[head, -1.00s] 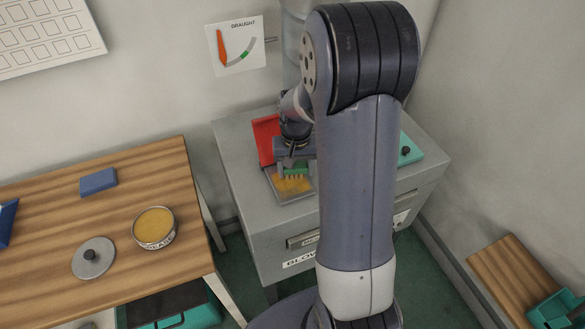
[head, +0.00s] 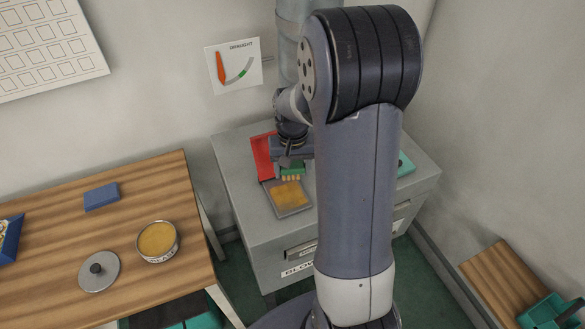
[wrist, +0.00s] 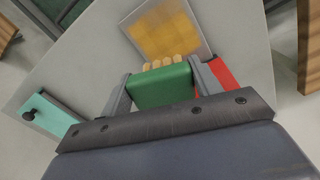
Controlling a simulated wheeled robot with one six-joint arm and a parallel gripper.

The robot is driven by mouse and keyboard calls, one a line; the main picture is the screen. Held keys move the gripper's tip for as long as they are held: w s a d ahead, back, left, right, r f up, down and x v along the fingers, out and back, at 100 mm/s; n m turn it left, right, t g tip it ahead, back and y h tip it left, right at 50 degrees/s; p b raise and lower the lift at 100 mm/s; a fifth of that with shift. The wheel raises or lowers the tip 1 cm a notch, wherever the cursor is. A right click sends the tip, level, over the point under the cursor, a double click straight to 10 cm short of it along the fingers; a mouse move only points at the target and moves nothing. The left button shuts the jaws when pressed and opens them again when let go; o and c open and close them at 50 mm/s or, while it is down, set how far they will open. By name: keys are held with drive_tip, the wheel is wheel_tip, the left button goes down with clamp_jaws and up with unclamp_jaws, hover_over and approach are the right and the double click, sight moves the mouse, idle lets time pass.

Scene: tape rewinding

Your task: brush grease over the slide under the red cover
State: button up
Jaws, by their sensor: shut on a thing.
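The red cover (head: 263,156) stands open at the back of the grey cabinet top. In front of it is the slide (head: 290,198), a square grey plate with a wide patch of yellow grease over its middle. My gripper (head: 291,167) is shut on a green brush (wrist: 160,86) with pale bristles. The bristle tips show beside the slide's edge nearest the cover in the wrist view; I cannot tell if they touch it. In the wrist view the slide (wrist: 204,45) has a bare grey rim around the yellow, and part of the red cover (wrist: 222,75) shows beside the gripper.
On the wooden table (head: 50,230) at left stand an open grease tin (head: 158,240), its lid (head: 99,271) and a blue block (head: 101,196). A teal piece with a black knob (wrist: 50,115) lies on the cabinet top (head: 235,170).

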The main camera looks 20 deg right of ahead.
sight(292, 166)
drive_tip(key=shift+r+p, duration=1.15)
drive_tip(key=shift+r, duration=0.45)
drive_tip(key=shift+f, duration=0.1)
drive_tip(key=s+a+f+b, duration=0.1)
drive_tip(key=s+a+b, duration=0.35)
drive_tip(key=a, duration=0.25)
drive_tip(key=shift+s+f+b, duration=0.1)
drive_tip(key=shift+f+b, duration=1.65)
drive_tip(key=shift+f, duration=1.3)
drive_tip(key=shift+f+b, duration=0.8)
drive_tip(key=shift+f, duration=0.2)
drive_tip(key=shift+d, duration=0.1)
